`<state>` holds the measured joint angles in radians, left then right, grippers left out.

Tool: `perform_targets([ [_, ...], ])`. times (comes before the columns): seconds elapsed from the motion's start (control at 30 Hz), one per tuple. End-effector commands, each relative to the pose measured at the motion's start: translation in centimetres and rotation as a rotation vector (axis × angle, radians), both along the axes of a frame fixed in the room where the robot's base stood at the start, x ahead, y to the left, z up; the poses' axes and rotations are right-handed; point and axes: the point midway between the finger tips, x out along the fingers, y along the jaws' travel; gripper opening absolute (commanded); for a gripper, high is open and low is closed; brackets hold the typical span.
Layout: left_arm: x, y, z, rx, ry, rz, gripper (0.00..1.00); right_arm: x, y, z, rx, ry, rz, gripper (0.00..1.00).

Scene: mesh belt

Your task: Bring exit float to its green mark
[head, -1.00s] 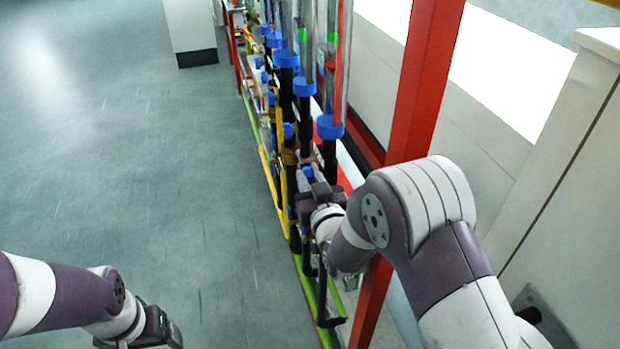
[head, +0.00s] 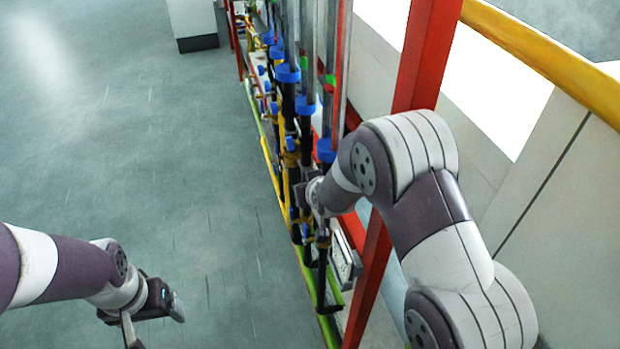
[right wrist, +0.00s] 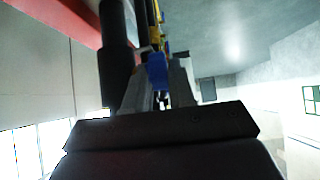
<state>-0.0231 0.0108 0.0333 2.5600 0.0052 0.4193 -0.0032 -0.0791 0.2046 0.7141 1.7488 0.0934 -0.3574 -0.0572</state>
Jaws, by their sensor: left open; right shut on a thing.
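A row of upright clear tubes with blue collars (head: 326,150) runs along a rack in the head view. Green marks show on the tubes, one of them on a near tube (head: 330,79). I cannot tell which tube is the exit one, and no float can be made out. My right gripper (head: 303,197) is at the pipework below the near collars. In the right wrist view its fingers (right wrist: 157,88) are shut on a small blue handle (right wrist: 157,70). Its tips are partly hidden in the head view. My left gripper (head: 155,318) is open and empty over the floor.
A red post (head: 425,55) stands close beside my right arm. Black and yellow pipes crowd the rack around the right gripper. A yellow rail (head: 545,55) crosses the upper right. The grey-green floor (head: 130,150) at left is clear.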

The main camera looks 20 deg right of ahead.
Motion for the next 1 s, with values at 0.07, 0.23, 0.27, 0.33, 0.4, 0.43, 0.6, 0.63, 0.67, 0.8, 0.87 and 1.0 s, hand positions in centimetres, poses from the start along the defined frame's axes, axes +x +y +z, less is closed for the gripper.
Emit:
perform_targets([
  [0.07,0.0,0.0,1.4,0.0,0.0,0.0,0.81,0.1,0.0,0.6,-0.001,0.043,0.0,0.0],
  [0.23,0.0,0.0,2.6,0.0,0.0,0.0,0.81,0.2,0.0,0.4,-0.004,0.118,0.0,0.0],
  [0.27,0.0,0.0,2.7,0.0,0.0,0.0,0.81,0.2,0.0,0.4,-0.004,0.128,0.0,0.0],
  [0.33,0.0,0.0,3.0,0.0,0.0,0.0,0.81,0.2,0.0,0.3,-0.005,0.146,0.0,0.0],
  [0.4,0.0,0.0,3.2,0.0,0.0,0.0,0.81,0.2,0.0,0.2,-0.006,0.16,0.0,0.0],
  [0.43,0.0,0.0,3.2,0.0,0.0,0.0,0.81,0.2,0.0,0.2,-0.006,0.164,0.0,0.0],
  [0.6,0.0,0.0,3.3,0.0,0.0,0.0,0.81,0.2,0.0,0.1,-0.006,0.177,0.0,0.0],
  [0.63,0.0,0.0,3.3,0.0,0.0,0.0,0.81,0.2,0.0,0.1,-0.006,0.178,0.0,0.0],
  [0.67,0.0,0.0,3.3,0.0,0.0,0.0,0.81,0.2,0.0,0.0,-0.006,0.178,0.0,0.0],
  [0.8,0.0,0.0,3.3,0.0,0.0,0.0,0.81,0.2,0.0,0.0,-0.006,0.178,0.0,0.0],
  [0.87,0.0,0.0,3.3,0.0,0.0,0.0,0.81,0.2,0.0,0.0,-0.007,0.178,-0.001,0.0],
  [1.0,0.0,0.0,3.3,0.0,0.0,0.0,0.81,0.2,0.0,0.0,-0.007,0.177,-0.001,0.3],
])
